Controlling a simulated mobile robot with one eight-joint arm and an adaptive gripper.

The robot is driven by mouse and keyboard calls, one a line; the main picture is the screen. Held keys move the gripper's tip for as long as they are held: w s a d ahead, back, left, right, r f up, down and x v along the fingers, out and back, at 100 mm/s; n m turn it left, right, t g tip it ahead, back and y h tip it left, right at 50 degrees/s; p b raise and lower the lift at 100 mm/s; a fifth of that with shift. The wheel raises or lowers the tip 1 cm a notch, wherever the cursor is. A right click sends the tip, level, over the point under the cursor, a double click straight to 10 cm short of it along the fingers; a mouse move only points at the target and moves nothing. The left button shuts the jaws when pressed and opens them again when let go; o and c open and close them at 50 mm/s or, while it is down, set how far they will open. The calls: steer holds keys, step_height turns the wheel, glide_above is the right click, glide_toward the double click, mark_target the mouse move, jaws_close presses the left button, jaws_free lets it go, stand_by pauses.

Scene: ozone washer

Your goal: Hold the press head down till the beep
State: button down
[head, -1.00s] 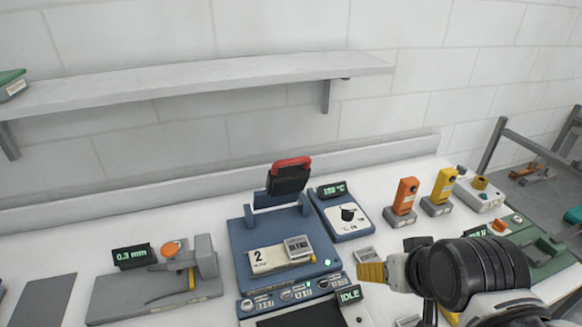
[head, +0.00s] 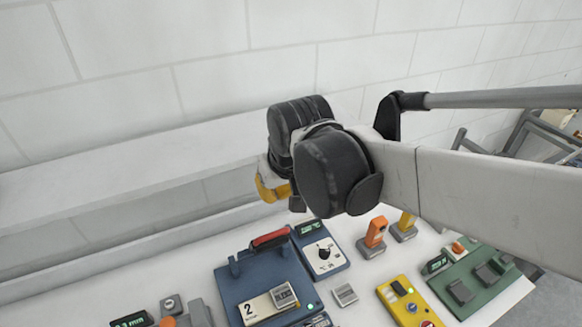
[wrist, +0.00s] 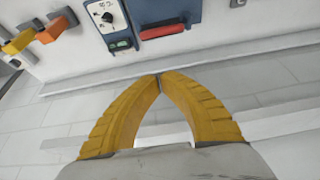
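The blue press (head: 232,285) stands on the white bench, below my gripper in the head view. Its red handle bar (head: 271,238) lies at the back edge, on the press head, which appears raised away from the bed. A cream block marked 2 (head: 257,309) with a small grey labelled piece (head: 284,296) sits on the press bed. In the wrist view the red handle (wrist: 163,30) is at the top, beyond the fingertips and apart from them. My gripper (wrist: 160,76) has its yellow fingertips together with nothing between them; it also shows in the head view (head: 272,184).
A temperature dial box (head: 322,257) stands right of the press. Orange (head: 374,234) and yellow (head: 404,225) upright devices, a yellow box (head: 412,303) and a green fixture (head: 466,287) are further right. A wall shelf (head: 110,180) is close behind my gripper.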

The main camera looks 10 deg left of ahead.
steer(key=shift+w+a+r, duration=0.25)
steer(key=shift+a, duration=0.35)
glide_above(262, 246)
steer(key=w+d, duration=0.2)
steer(key=w, duration=0.1)
step_height(262, 246, down, 11)
steer(key=shift+w+d+f+b, duration=0.1)
steer(key=shift+b, duration=0.25)
steer(key=shift+s+d, duration=0.1)
steer(key=shift+s, duration=0.1)
steer(key=shift+f, duration=0.2)
